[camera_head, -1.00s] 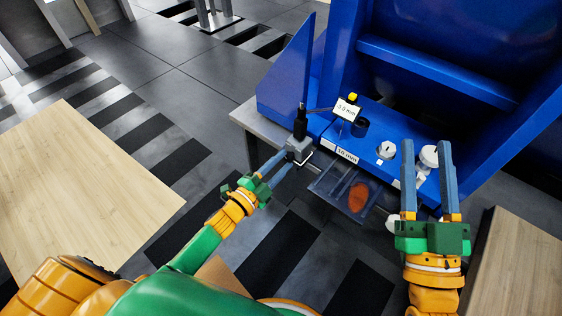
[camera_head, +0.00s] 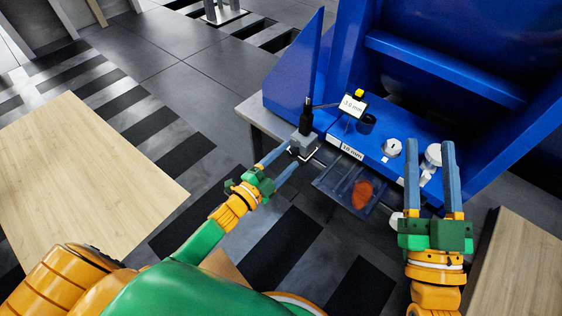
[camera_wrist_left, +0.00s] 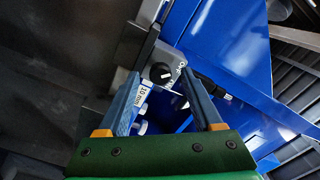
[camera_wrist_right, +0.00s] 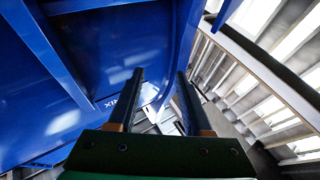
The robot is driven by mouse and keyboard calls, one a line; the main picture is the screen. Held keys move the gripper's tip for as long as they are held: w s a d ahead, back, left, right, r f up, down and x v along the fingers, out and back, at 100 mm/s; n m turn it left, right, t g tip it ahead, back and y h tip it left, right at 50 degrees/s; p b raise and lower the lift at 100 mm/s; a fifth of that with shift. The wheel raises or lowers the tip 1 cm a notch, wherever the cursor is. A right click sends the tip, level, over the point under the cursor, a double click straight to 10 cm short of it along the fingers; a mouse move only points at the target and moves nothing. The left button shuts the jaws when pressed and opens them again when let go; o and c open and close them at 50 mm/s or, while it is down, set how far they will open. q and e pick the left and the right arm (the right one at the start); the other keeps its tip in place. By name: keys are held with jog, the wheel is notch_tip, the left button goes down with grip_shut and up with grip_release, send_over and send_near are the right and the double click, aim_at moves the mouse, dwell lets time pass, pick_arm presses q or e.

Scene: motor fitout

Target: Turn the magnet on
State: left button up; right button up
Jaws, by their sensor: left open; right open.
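The magnet is a grey block (camera_head: 304,143) with a black upright post, standing at the left end of the blue machine's ledge. Its round black knob (camera_wrist_left: 160,72) with a white mark shows in the left wrist view, beside an on/off label partly hidden by a finger. My left gripper (camera_head: 290,155) is open, with its fingertips close to the block. In the left wrist view the fingers lie to either side of the knob; I cannot tell whether they touch it. My right gripper (camera_head: 430,143) is open and empty, over the right part of the ledge.
The blue machine (camera_head: 440,75) rises behind. A 3.0 mm card (camera_head: 352,106), a 10 mm label (camera_head: 352,150), and white knobs (camera_head: 392,147) are on the ledge. A clear tray with an orange part (camera_head: 362,194) sits in front. A wooden table (camera_head: 80,185) is at left.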

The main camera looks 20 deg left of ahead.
pick_arm(q)
jog(key=p+v, duration=0.1)
jog(key=v, duration=0.2)
jog(key=shift+r, duration=0.1)
jog(key=p+v, duration=0.1)
jog(key=v, duration=0.3)
pick_arm(e)
notch_tip(320, 180, down, 14)
jog(key=d+g+h, duration=0.2)
jog(key=g+h, duration=0.1)
jog(key=g, duration=0.5)
jog(key=shift+f+m, duration=0.2)
jog(key=shift+m, duration=0.2)
jog(key=shift+s, duration=0.15)
